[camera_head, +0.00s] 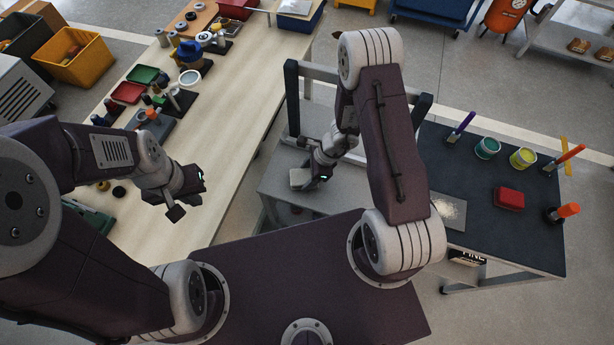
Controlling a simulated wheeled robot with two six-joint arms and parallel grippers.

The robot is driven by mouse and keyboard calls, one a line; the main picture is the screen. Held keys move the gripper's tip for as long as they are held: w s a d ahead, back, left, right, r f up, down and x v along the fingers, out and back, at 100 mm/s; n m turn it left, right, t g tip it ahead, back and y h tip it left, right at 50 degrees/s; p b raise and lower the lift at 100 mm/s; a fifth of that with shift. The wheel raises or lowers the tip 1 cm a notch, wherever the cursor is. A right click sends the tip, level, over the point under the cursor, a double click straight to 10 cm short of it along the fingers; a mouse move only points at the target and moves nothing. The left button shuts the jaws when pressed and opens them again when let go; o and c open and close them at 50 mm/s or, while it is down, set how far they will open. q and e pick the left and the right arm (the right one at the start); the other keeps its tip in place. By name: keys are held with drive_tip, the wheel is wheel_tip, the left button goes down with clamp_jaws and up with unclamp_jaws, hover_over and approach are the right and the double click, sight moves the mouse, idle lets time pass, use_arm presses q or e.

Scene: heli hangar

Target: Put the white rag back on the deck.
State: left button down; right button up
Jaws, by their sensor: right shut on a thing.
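The white rag (299,178) shows as a small pale, off-white patch at my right gripper (314,181). My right gripper is shut on it, low over a grey cart deck (271,190) in the middle of the view. The fingers hide part of the rag, and I cannot tell whether it touches the deck. My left gripper (187,198) is empty, with its fingers apart, over the right edge of the long wooden table.
The wooden table (226,110) at left holds trays, cans and tools. A dark-topped cart (470,185) at right carries cups, a red block (509,198) and orange-handled tools. The grey cart has an upright frame (292,95) behind my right gripper.

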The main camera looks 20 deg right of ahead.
drive_tip(key=shift+f, duration=0.3)
drive_tip(key=o, duration=1.2)
